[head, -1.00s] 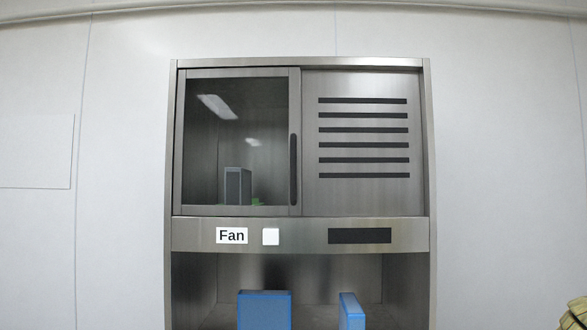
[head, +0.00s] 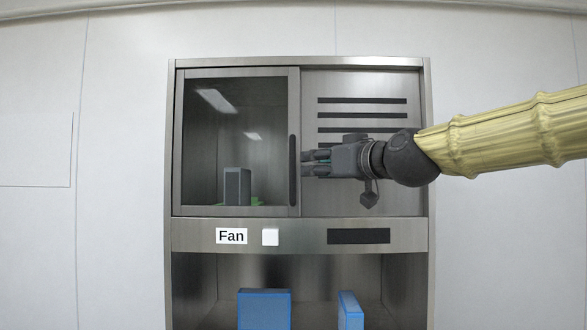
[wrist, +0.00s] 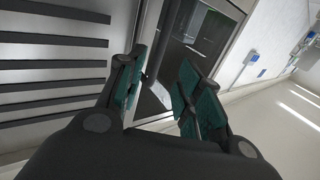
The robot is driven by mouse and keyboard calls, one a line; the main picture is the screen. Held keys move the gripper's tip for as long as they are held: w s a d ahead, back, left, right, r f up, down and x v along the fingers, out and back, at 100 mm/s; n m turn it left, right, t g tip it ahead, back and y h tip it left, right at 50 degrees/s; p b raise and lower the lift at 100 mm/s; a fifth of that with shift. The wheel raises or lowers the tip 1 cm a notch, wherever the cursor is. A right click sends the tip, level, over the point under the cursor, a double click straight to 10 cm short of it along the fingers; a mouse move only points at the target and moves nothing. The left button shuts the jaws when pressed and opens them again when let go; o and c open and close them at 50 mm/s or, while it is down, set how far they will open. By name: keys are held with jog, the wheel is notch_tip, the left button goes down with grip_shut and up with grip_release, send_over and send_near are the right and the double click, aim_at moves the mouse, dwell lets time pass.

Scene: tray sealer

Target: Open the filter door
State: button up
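The glass-fronted filter door (head: 240,110) fills the upper left of the steel cabinet and looks shut. Its dark vertical handle (head: 293,170) runs along the door's right edge. My gripper (head: 304,163) is just right of the handle in the head view, its fingers pointing left. In the wrist view my gripper (wrist: 160,92) is open, with teal pads spread apart. The dark handle (wrist: 158,42) shows ahead, in line with the gap between the fingers. I cannot tell whether any finger touches it.
A slatted panel (head: 362,101) is right of the door, partly hidden behind my arm. Below are a Fan label (head: 231,236), a white button (head: 270,237) and a dark strip (head: 358,236). Blue boxes (head: 264,309) stand in the lower bay. A grey box (head: 237,186) shows behind the glass.

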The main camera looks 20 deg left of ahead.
jog(key=p, duration=0.5)
send_over(293, 197)
jog(key=shift+w+a+f, duration=0.15)
jog(key=shift+w, duration=0.25)
grip_shut()
